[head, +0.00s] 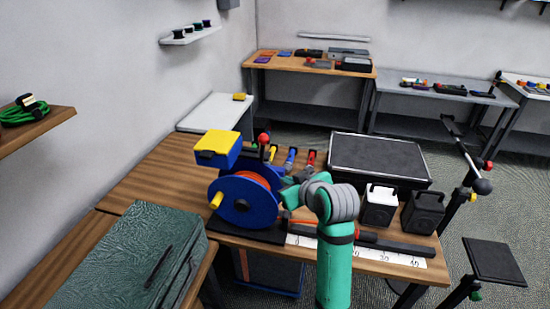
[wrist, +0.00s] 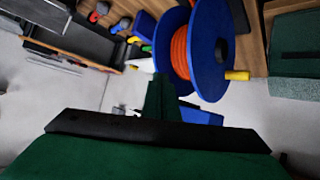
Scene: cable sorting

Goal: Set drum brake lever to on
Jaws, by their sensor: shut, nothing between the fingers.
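The blue drum (head: 240,203) with orange cable stands on the wooden table, with a yellow crank handle (head: 216,200) at its left. A lever with a red ball knob (head: 264,139) rises behind the drum's top, beside a yellow box (head: 217,146); its base is hidden. I cannot tell its on or off marking. My teal gripper (head: 287,192) is just right of the drum; whether it touches is unclear. In the wrist view my gripper's fingers (wrist: 160,97) are together and empty, with the drum (wrist: 210,50) just beyond them. I cannot make out the lever in that view.
A ruler strip (head: 350,251) lies along the front edge. A green case (head: 130,258) is at the left front. Coloured plugs (head: 291,157) stand behind the drum.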

